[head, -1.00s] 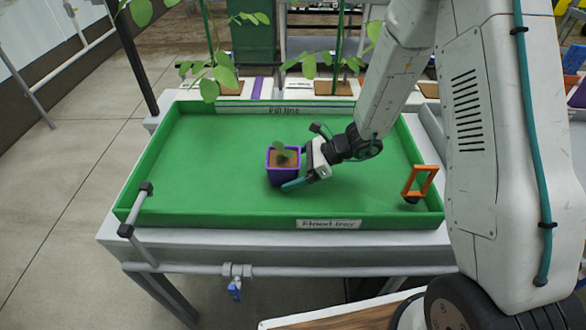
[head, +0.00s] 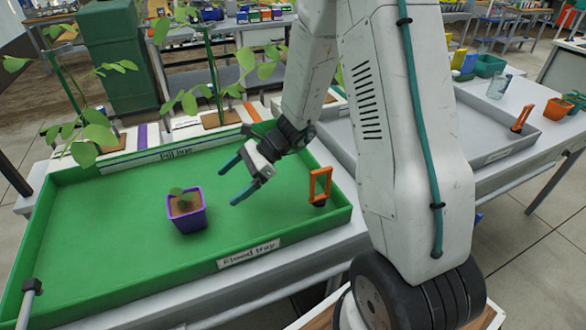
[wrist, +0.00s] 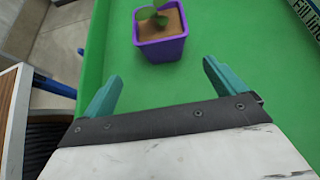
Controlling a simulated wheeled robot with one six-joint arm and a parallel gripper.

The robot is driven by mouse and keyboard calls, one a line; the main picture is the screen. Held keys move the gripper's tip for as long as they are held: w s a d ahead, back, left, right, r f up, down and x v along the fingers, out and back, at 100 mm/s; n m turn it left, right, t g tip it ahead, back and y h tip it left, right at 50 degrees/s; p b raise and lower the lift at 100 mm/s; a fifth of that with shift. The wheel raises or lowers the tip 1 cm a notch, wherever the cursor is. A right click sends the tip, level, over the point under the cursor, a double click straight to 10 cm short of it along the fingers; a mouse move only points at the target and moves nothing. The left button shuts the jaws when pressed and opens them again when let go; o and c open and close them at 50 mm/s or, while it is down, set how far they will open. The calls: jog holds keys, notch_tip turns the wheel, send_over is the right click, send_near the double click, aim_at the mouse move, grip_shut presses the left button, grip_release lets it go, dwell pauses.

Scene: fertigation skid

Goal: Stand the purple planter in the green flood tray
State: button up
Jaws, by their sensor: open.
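The purple planter (head: 187,212) holds brown soil and a small green seedling. It stands upright on the floor of the green flood tray (head: 130,245), clear of the tray's walls. My gripper (head: 233,184) is open and empty, to the right of the planter and apart from it, above the tray floor. In the wrist view the planter (wrist: 162,48) is beyond the open fingertips (wrist: 160,75), with green tray floor between.
An orange frame-shaped piece (head: 320,186) stands at the tray's right end. A grey tray (head: 470,150) lies to the right beyond my arm. Tall leafy plants (head: 205,95) grow along the back. The tray floor around the planter is clear.

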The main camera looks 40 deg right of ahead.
jog(key=s+a+r+n+g+h, duration=0.1)
jog(key=s+r+n+g+h, duration=0.25)
jog(key=s+r+n, duration=0.95)
jog(key=s+d+r+n+t+h, duration=0.1)
jog(key=s+d+r+n+h, duration=0.2)
jog(key=s, duration=0.3)
jog(key=s+d+r+n+t+h, duration=0.2)
jog(key=s+d+r+n+h, duration=0.1)
jog(key=s, duration=0.4)
jog(key=shift+s+d+r+n+h, duration=0.35)
jog(key=shift+d+r+h, duration=0.3)
jog(key=shift+h, duration=0.3)
jog(key=shift+a, duration=0.1)
